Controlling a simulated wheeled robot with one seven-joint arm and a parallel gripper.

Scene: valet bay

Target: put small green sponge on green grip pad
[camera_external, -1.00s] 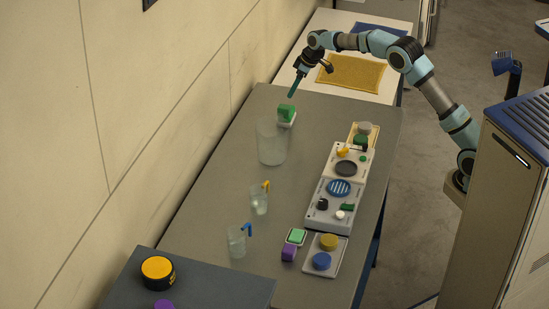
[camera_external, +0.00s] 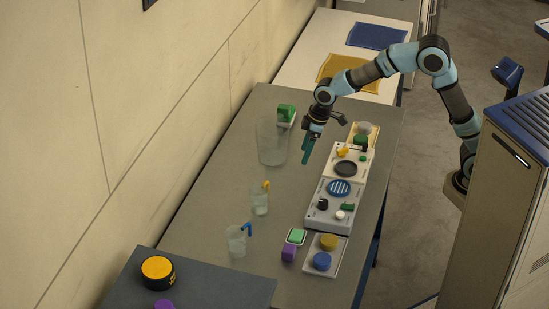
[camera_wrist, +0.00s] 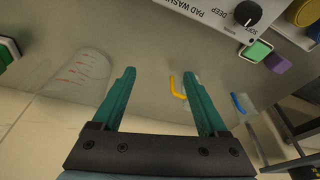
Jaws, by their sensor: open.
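My gripper (camera_external: 306,152) is open and empty above the grey bench, right of the large clear beaker; its teal fingers (camera_wrist: 158,100) show in the wrist view. A green block-like item (camera_external: 286,110) sits on a pale base behind the beaker, apart from my gripper; a green edge (camera_wrist: 6,54) shows at the wrist view's left. A small green block (camera_external: 297,235) lies in a white-rimmed holder near the front, also in the wrist view (camera_wrist: 257,50). Another green piece (camera_external: 360,140) is on the yellowish tray. I cannot tell which is the sponge or the grip pad.
The clear beaker (camera_external: 272,143) stands close left of my gripper. Two smaller cups (camera_external: 259,202) (camera_external: 236,243) hold yellow and blue hooks. A control panel (camera_external: 326,217) lies to the right, with a purple block (camera_external: 289,253) in front. The bench's middle is clear.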

